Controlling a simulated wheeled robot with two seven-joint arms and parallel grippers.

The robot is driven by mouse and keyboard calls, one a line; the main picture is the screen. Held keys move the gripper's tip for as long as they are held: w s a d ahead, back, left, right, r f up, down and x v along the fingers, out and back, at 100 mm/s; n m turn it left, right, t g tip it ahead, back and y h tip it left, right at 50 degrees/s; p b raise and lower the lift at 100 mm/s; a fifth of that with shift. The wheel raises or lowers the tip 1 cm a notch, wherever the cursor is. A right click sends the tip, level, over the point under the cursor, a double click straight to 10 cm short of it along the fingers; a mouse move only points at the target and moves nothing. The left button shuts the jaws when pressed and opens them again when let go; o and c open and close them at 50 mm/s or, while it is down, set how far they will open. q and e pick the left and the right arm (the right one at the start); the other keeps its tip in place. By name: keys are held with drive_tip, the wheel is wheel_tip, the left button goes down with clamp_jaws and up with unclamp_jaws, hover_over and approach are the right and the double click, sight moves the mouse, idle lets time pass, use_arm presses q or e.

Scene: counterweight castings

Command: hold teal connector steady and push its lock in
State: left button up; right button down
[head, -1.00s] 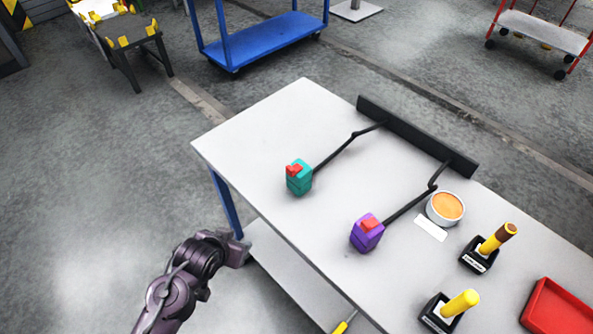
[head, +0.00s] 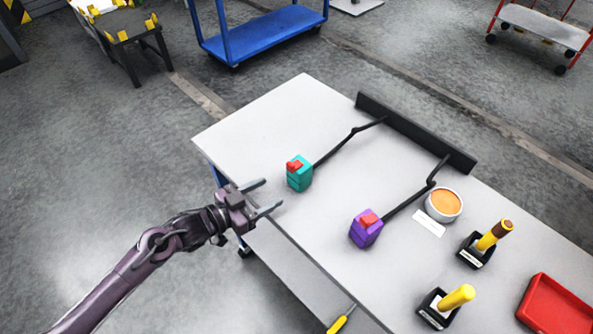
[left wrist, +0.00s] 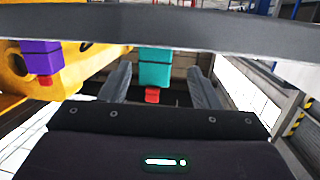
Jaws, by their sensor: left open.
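The teal connector (head: 299,178) stands on the white table with a black cable running from its back. Its red lock (head: 294,165) sits on top. My left gripper (head: 266,196) is open and empty, in front of the teal connector and apart from it, at the table's near edge. In the left wrist view the teal connector (left wrist: 155,68) and its red lock (left wrist: 152,95) show between the two open fingers, farther off. A purple connector (head: 366,232) with a red lock stands to the right; it also shows in the left wrist view (left wrist: 42,60). My right gripper is not in view.
A black rail (head: 415,133) at the table's back holds both cables. A bowl of orange stuff (head: 443,205), two yellow-handled tools in black holders (head: 476,250) and a red tray (head: 560,315) are to the right. The table's far left (head: 275,120) is clear.

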sight(291, 180)
use_arm(q)
drive_tip(key=shift+a+r+h, duration=0.1)
drive_tip(key=shift+a+h, duration=0.25)
drive_tip(key=shift+h, duration=0.15)
drive_tip(key=shift+w+d+m+g+b, duration=0.15)
drive_tip(key=shift+d+m+g+b, duration=0.15)
drive_tip(key=shift+b, duration=0.05)
drive_tip(key=b+x, duration=0.3)
drive_tip(key=x, duration=0.4)
drive_tip(key=shift+w+d+b, duration=0.25)
drive_tip(key=shift+d+b, duration=0.1)
drive_tip(key=shift+w+d, duration=0.4)
drive_tip(key=shift+d, duration=0.2)
